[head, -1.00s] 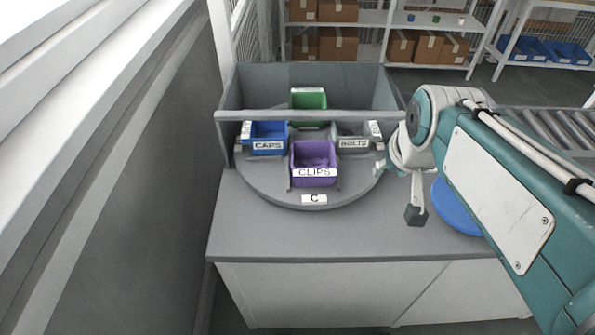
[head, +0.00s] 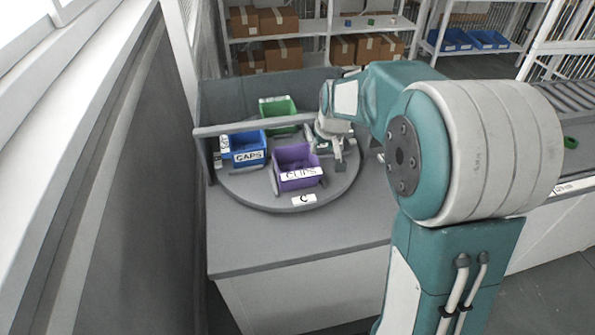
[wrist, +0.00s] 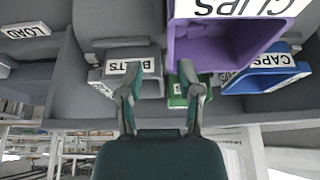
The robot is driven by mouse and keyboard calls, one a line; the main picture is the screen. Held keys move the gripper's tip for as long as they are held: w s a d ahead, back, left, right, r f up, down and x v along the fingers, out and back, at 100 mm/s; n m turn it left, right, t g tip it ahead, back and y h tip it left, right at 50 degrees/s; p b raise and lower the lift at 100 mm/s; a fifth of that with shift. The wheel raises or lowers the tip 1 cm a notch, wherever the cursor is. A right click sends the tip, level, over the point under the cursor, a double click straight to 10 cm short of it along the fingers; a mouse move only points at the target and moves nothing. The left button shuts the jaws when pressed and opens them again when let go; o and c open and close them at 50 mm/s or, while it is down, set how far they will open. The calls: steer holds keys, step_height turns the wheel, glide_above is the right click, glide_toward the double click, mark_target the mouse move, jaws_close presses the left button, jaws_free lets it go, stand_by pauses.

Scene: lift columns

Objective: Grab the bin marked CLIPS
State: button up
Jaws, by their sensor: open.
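The purple bin marked CLIPS (head: 294,160) sits at the front of a round grey turntable (head: 262,202) labelled C. In the wrist view the CLIPS bin (wrist: 222,50) is large at the top right, its label cut off by the edge. My gripper (head: 335,152) is just right of the bin, apart from it as far as I can tell. In the wrist view my gripper (wrist: 161,82) is open and empty, with fingers spread. The CLIPS bin lies above and right of the fingers there.
A blue CAPS bin (head: 246,146) and a green bin (head: 277,112) share the turntable. A grey BOLTS bin (wrist: 150,84) shows behind the fingers in the wrist view. A grey bar (head: 222,128) crosses over the turntable. The counter front (head: 290,243) is clear.

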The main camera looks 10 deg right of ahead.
mark_target(314, 161)
steer(key=f, duration=0.2)
steer(key=w+a+f, duration=0.1)
steer(key=f, duration=0.1)
steer(key=a+f, duration=0.1)
steer(key=f, duration=0.1)
steer(key=shift+w, duration=0.25)
steer(key=shift+d, duration=0.55)
jaws_close()
steer(key=shift+a, duration=0.4)
